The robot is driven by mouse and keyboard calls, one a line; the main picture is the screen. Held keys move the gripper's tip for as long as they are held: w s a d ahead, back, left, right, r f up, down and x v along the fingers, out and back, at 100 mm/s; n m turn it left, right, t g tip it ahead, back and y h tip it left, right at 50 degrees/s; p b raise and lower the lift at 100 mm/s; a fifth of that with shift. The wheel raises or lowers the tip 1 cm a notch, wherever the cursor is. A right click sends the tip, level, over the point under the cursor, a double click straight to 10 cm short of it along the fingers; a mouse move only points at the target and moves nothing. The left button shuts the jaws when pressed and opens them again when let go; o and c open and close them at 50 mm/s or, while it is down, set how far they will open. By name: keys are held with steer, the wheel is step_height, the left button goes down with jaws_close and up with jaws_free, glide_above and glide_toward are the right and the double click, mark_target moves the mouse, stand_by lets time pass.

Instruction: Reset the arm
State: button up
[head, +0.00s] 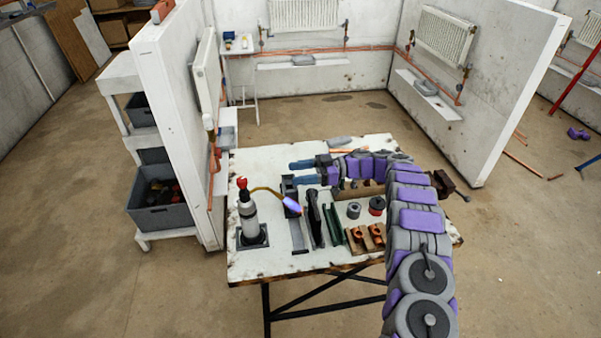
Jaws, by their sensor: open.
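My arm, in purple and grey segments, rises at the lower right of the head view and bends left over the workbench (262,270). My gripper (291,172) points left above the back half of the bench. Its two blue fingers are apart, and I see nothing between them. A dark tool stand or block sits just below the fingers in the picture; whether they touch it I cannot tell. Part of the bench's right side is hidden behind my arm.
A gas torch (249,218) stands at the bench's left. Tools, copper fittings (366,237) and small round tins (354,210) crowd its middle. A vise (450,184) is at the right edge. White partitions (178,110) with radiators stand behind; open floor (520,260) lies right.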

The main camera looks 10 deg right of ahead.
steer(key=w+d+r+m+t+h, duration=0.1)
steer(key=w+r+m+t+h, duration=0.2)
steer(key=w+r+t, duration=0.5)
steer(key=w+d+r+m+t+h, duration=0.2)
steer(key=w+r+m+t, duration=0.3)
steer(key=r, duration=0.6)
steer(key=s+d+r+m+t+h, duration=0.35)
steer(key=d+r+m+h, duration=0.45)
steer(key=h, duration=0.4)
steer(key=s+d+f+m+g+h, duration=0.2)
steer(key=s+f+g, duration=0.2)
steer(key=s, duration=0.7)
steer(key=s+d+f+m+g+h, duration=0.1)
steer(key=s+d+f+g+h, duration=0.2)
steer(key=s, duration=0.7)
steer(key=s+a+f+g+y, duration=0.1)
steer(key=s+a+f+g, duration=0.2)
steer(key=s, duration=1)
steer(key=s+a+f+g+y, duration=0.1)
steer(key=s+a+f+g, duration=0.3)
steer(key=s, duration=0.9)
steer(key=s+a+f+g+y, duration=0.2)
steer(key=s+a, duration=0.4)
steer(key=s, duration=0.7)
step_height(320, 180, down, 2)
steer(key=shift+s+n+g, duration=0.3)
steer(key=shift+s+g, duration=0.1)
steer(key=shift+g, duration=0.45)
